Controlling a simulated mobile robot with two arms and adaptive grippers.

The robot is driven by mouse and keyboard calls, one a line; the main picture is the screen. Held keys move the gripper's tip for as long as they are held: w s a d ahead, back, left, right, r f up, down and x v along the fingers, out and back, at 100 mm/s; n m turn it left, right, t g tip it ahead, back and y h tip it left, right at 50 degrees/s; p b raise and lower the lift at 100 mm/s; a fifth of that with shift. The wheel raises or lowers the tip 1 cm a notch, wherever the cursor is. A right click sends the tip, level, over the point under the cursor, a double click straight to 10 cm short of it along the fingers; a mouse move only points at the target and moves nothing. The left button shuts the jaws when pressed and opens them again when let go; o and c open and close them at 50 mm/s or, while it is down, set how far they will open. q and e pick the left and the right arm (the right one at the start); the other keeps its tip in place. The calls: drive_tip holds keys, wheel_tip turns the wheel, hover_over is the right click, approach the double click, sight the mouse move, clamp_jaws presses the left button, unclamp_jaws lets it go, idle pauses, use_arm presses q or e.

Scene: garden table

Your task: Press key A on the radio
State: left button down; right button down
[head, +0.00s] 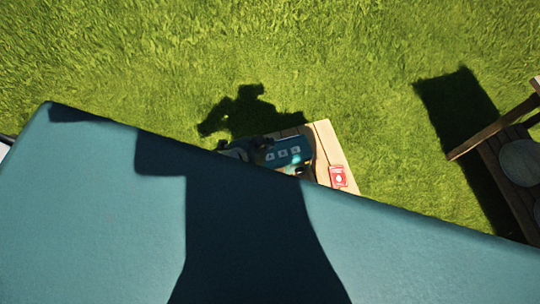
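The radio (284,154) is a small teal-blue box with several pale square keys on its face. It lies on a light wooden table (324,138) in the middle of the head view. The letters on the keys are too small to read, so I cannot tell which is key A. My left gripper (243,145) seems to be the dark shape at the radio's left end, mostly hidden behind a large teal surface. I cannot tell whether it touches the radio, or how its fingers stand. My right gripper is not in view.
The large teal surface (90,210) fills the front and hides most of the table. A red card or box (338,176) lies at the table's right edge. Wooden furniture with round pale plates (521,162) stands at the right. Open grass lies behind.

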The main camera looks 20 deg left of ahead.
use_arm(q)
drive_tip(key=b, duration=0.8)
hover_over(269, 158)
wheel_tip(269, 158, down, 8)
drive_tip(key=shift+s+r, duration=0.1)
drive_tip(key=shift+f, duration=0.55)
drive_tip(key=shift+d+f+b, duration=0.1)
drive_tip(key=shift+b, duration=0.2)
drive_tip(key=shift+f, duration=0.25)
drive_tip(key=shift+f+b, duration=0.3)
drive_tip(key=shift+f, duration=0.1)
idle(0.8)
drive_tip(key=shift+r, duration=0.1)
drive_tip(key=shift+r+p, duration=0.7)
drive_tip(key=shift+p, duration=0.2)
